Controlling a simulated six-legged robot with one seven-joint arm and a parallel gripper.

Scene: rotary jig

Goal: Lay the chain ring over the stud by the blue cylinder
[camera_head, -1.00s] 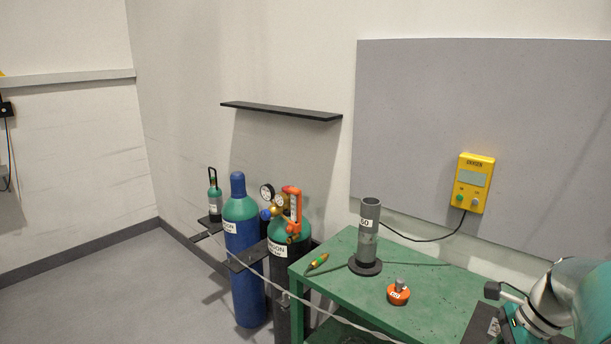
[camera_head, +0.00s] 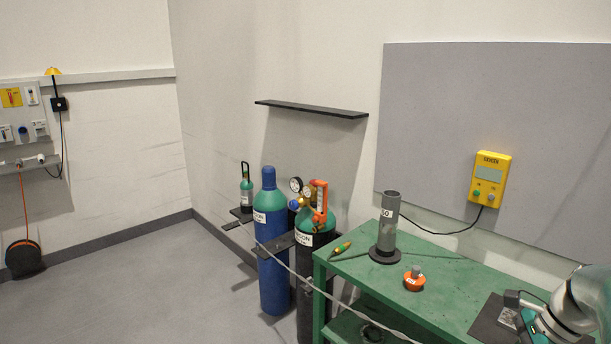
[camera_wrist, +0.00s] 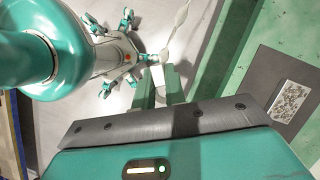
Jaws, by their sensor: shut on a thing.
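The blue cylinder (camera_head: 271,260) with a green shoulder stands on the floor left of the green bench. A pale chain (camera_head: 345,300) runs from the bracket by the cylinders, across their front, and leaves the head view at the bottom edge. It also shows in the wrist view (camera_wrist: 177,28), ending near my fingertips. My gripper (camera_wrist: 160,68) is shut on the chain's end there, above the floor beside the bench. The ring itself is too small to make out. I cannot make out the stud near the blue cylinder. The head view shows part of my arm at lower right.
A black argon cylinder (camera_head: 313,265) with gauges stands right of the blue one. Open floor (camera_head: 150,290) lies left of the cylinders.

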